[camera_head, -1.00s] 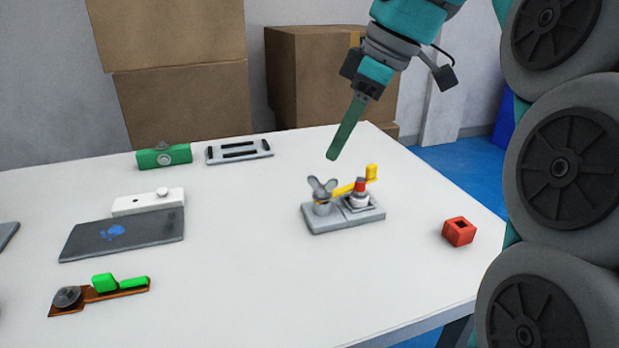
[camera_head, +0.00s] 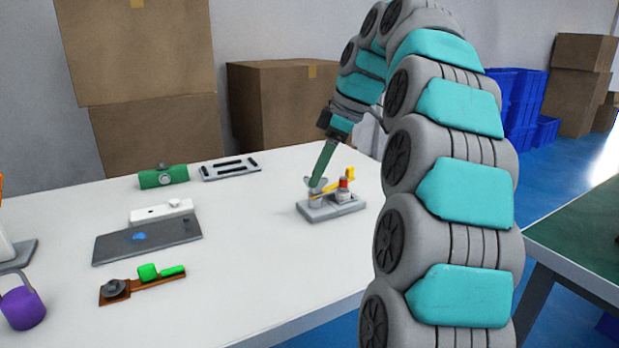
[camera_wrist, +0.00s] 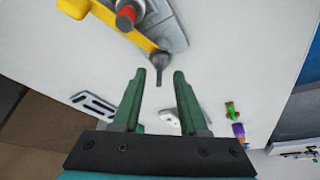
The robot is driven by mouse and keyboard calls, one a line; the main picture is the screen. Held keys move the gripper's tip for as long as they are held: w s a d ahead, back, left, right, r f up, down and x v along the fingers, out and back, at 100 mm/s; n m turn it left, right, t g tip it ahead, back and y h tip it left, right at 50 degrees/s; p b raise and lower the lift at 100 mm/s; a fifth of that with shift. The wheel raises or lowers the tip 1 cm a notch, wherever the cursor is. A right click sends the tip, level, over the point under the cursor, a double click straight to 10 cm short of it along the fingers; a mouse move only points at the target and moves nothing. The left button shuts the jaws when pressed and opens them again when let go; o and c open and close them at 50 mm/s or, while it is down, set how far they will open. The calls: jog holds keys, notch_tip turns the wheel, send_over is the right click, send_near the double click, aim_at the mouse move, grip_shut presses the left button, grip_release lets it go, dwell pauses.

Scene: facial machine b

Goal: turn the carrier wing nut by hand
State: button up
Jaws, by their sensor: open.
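The grey wing nut (camera_head: 309,181) stands on the left part of a small grey base (camera_head: 319,214) on the white table. My gripper (camera_head: 315,185) points down at the wing nut, and its fingers hide part of it. In the wrist view the wing nut (camera_wrist: 160,60) is at and just beyond my gripper's fingertips (camera_wrist: 161,74). One thin wing reaches down into the gap between the two green fingers. The fingers are open, with a gap visible on both sides of the wing.
Beside the nut, the base carries a yellow crank arm (camera_head: 329,186) and a red-capped post (camera_head: 344,183). A green block (camera_head: 163,177), grey slotted plate (camera_head: 231,168), white box (camera_head: 160,211) and dark panel (camera_head: 146,239) lie left. Table between them is clear.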

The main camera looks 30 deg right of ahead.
jog(key=shift+f, duration=0.25)
grip_shut()
dwell(0.6)
